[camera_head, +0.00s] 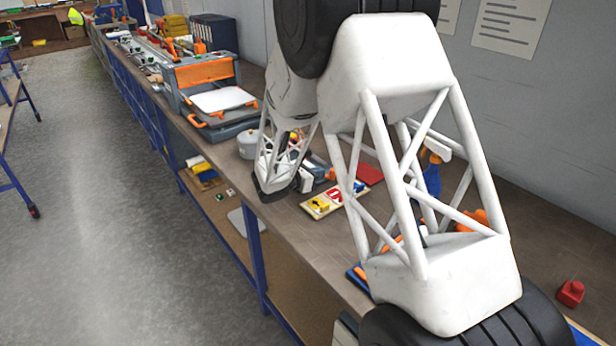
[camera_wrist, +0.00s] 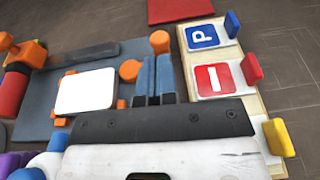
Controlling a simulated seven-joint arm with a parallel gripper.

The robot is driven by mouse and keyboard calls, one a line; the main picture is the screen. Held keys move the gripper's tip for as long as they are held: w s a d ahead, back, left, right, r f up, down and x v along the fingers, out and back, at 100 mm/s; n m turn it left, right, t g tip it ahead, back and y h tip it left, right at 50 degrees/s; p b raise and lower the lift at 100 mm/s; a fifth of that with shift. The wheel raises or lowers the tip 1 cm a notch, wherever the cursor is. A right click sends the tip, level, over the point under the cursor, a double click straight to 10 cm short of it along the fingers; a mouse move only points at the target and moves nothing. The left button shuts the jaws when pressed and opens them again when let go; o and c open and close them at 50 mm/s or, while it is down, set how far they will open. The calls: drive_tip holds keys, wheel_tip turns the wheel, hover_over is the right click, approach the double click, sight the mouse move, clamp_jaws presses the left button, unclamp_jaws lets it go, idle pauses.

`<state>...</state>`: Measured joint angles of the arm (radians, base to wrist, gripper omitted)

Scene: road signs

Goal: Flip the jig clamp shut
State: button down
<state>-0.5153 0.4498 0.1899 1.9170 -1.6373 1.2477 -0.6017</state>
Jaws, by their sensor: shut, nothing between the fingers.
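In the wrist view, a grey-blue jig plate (camera_wrist: 105,78) lies flat with a white blank (camera_wrist: 86,92) on it. Orange knobs (camera_wrist: 160,42) stand near its right side. An orange clamp part (camera_wrist: 30,53) sits at its left end, and a dark bar (camera_wrist: 86,53) extends right from there across the plate's far side. I cannot tell which parts make up the clamp lever or how far it is closed. My gripper (camera_wrist: 156,76) is shut and empty, its blue-grey fingers over the plate's right part, right of the blank. In the head view my arm hides most of the jig.
A wooden board (camera_wrist: 240,62) right of the jig holds a blue P tile (camera_wrist: 203,36), a red tile (camera_wrist: 213,79) and a yellow tab (camera_wrist: 278,138). A red mat (camera_wrist: 180,9) lies beyond. A grey-orange machine (camera_head: 205,85) stands farther along the bench. A red block (camera_head: 570,293) is near right.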

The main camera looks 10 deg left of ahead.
drive_tip(key=shift+x, duration=1.4)
